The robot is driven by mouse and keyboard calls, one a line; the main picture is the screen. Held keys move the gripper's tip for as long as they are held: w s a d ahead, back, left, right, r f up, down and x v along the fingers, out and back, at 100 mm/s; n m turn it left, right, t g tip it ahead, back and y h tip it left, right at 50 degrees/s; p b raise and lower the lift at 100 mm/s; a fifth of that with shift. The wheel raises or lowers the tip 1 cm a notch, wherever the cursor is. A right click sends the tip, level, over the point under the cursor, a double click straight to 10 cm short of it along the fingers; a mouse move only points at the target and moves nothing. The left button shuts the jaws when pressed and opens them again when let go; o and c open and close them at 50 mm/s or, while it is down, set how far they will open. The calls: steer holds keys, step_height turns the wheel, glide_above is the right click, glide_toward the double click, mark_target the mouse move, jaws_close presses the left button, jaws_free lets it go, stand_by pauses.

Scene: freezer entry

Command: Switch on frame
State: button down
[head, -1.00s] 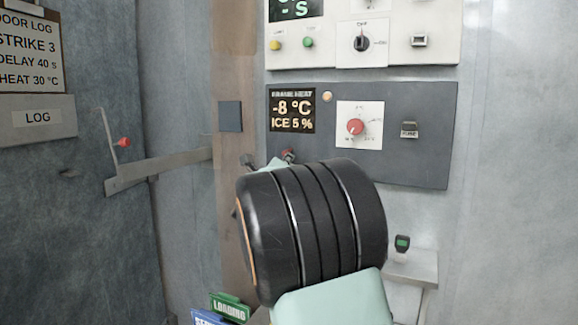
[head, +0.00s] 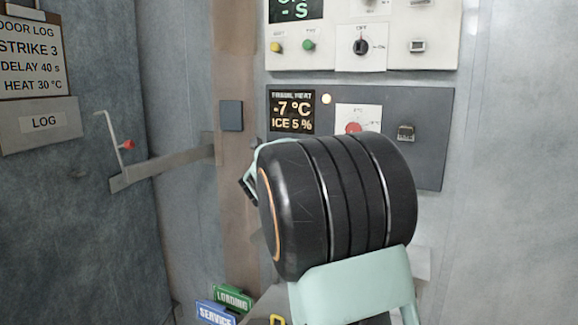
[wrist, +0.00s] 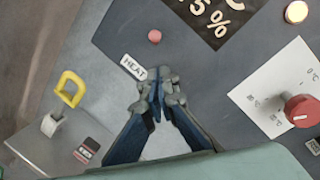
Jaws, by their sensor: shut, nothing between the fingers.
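The grey frame heat panel (head: 432,165) has a display (head: 292,112) reading -7 °C and ICE 5 %. A lit lamp (head: 327,99) sits beside it, also in the wrist view (wrist: 296,12). A red knob (head: 353,128) on a white plate is partly hidden by my arm; it shows at the right of the wrist view (wrist: 302,110). A HEAT label (wrist: 133,67) and a small pinkish round button or lamp (wrist: 154,36) lie ahead of my gripper (wrist: 158,92). My gripper is shut and empty, its tips close to the label; contact cannot be told.
A small dark switch (head: 406,132) is at the panel's right. A white panel (head: 438,50) with its own knob is above. A yellow loop (wrist: 70,88) stands on a grey plate at lower left. Green (head: 232,298) and blue (head: 214,314) tags are below. A lever bar (head: 165,168) is left.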

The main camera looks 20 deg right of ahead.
steer(key=d+v, duration=0.1)
steer(key=v, duration=0.9)
steer(key=shift+s+r, duration=0.25)
steer(key=shift+s, duration=0.25)
steer(key=shift+a, duration=0.1)
